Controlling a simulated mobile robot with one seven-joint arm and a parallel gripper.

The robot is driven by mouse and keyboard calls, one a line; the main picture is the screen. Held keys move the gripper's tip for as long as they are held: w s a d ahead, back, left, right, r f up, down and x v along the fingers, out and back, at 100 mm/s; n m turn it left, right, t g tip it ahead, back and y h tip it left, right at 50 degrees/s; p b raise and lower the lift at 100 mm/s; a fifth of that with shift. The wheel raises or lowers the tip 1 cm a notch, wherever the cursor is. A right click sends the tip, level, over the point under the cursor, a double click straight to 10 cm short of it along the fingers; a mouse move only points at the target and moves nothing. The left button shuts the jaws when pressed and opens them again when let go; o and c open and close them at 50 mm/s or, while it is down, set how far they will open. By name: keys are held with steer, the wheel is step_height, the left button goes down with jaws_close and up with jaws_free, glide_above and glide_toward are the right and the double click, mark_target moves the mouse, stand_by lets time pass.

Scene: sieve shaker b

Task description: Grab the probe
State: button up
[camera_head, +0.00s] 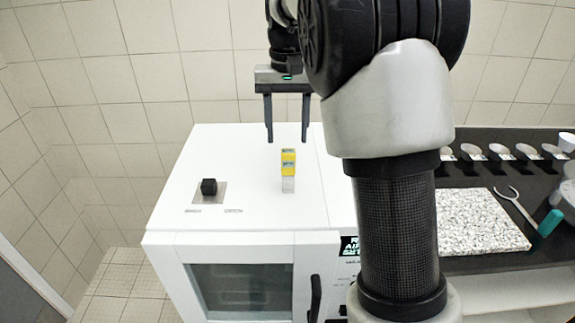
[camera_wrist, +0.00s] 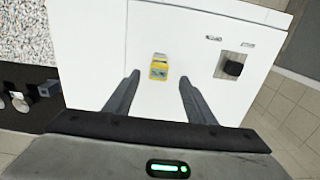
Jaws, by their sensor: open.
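A small upright piece with a yellow label and a pale, clear-looking lower part (camera_head: 288,170) stands on top of the white cabinet (camera_head: 245,215). It may be the probe; I cannot tell for sure. In the wrist view the yellow piece (camera_wrist: 158,70) appears between the fingertips, farther off on the white surface. My gripper (camera_head: 287,138) is open and empty, its fingers pointing down above and behind the yellow piece in the head view. It also shows at the bottom of the wrist view (camera_wrist: 160,78). The fingers appear apart from the piece.
A black knob (camera_head: 209,187) on a metal plate stands left on the cabinet top. To the right, a dark bench holds a speckled slab (camera_head: 480,221), a fork-like tool with a green handle (camera_head: 549,223) and several round discs. My arm hides the cabinet's right part.

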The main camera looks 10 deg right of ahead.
mark_target(288, 161)
step_height(288, 161, down, 9)
steer(key=shift+d+f, duration=0.1)
stand_by(0.4)
steer(key=shift+c, duration=0.3)
steer(key=shift+w, duration=0.1)
steer(key=c, duration=1.2)
